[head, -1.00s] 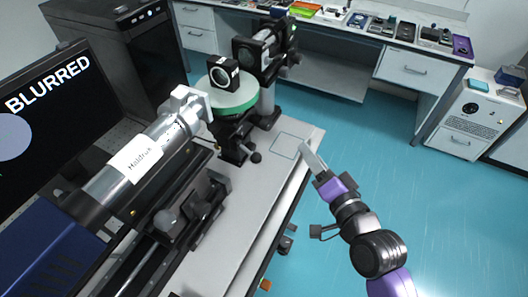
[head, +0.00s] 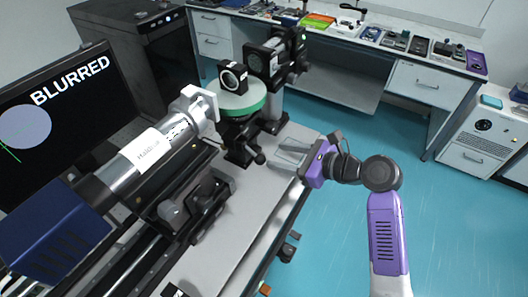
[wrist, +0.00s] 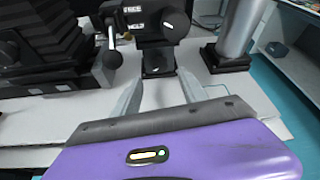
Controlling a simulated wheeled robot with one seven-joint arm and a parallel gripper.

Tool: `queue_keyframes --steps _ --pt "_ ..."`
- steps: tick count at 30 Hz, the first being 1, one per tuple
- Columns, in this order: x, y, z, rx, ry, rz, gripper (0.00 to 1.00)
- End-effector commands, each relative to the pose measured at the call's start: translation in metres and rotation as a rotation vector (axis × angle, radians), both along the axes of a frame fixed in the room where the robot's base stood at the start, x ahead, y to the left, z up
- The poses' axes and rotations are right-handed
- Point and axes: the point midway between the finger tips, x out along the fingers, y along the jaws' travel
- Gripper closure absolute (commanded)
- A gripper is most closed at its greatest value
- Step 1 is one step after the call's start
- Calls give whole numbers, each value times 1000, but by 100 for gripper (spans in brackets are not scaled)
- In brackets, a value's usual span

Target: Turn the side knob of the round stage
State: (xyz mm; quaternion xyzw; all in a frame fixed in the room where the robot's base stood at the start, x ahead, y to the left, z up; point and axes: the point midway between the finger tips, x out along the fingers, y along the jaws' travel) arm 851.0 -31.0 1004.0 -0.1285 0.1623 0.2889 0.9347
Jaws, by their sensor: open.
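The round stage (head: 238,101) has a pale green top with a green rim and bears a square black mount with a ring. It stands on a black support on the grey optical table. A small black ball-ended knob (head: 260,158) sticks out low on its near right side; a ball on a short stem (wrist: 114,60) shows left of the fingers in the wrist view. A dark round part with a white mark (wrist: 168,25) is ahead. My gripper (head: 284,150) is open and empty, right of the knob and apart from it. Its fingers (wrist: 157,76) point toward the stage support.
A silver cylinder (head: 152,150) on a rail lies left of the stage. A thick post (wrist: 236,30) stands right of the fingers. The monitor (head: 55,110) reads BLURRED. The table strip (head: 235,215) in front is mostly bare; blue floor is open to the right.

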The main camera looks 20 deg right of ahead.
Motion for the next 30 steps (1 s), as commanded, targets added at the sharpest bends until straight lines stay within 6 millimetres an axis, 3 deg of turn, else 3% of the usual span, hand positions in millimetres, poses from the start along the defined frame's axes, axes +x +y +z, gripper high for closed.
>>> queue_keyframes --steps 12,24,30 --pt "46 29 -22 -4 -2 0 50" --pt "52 33 -25 -5 -3 -1 50" --pt "52 33 -25 -5 -3 -1 89"
